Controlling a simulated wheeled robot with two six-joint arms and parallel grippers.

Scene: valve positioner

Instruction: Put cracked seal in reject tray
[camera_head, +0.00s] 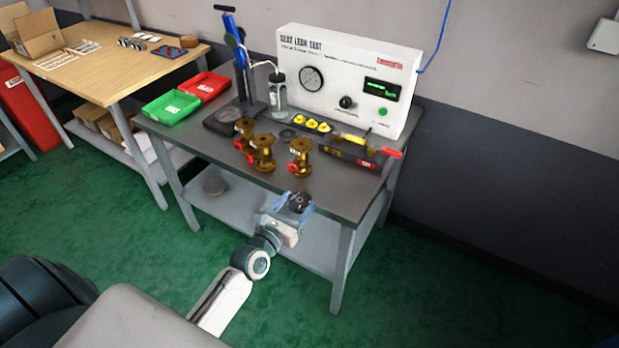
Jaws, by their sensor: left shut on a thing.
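My left gripper (293,204) is at the front edge of the grey bench. Its blue fingers are shut on a small dark round piece, the seal (300,202). A crack cannot be made out at this size. The red tray (205,86), which looks like the reject tray, lies at the bench's back left, far from the gripper, and seems empty apart from a white label. A green tray (171,107) with a white label sits beside it, nearer the front. My right gripper is not in view.
Brass valves (301,157) stand mid-bench, between gripper and trays. Behind them are a blue-handled press (246,70), a glass jar (278,97), yellow parts (312,124) and a white test box (345,80). The front right bench top is clear.

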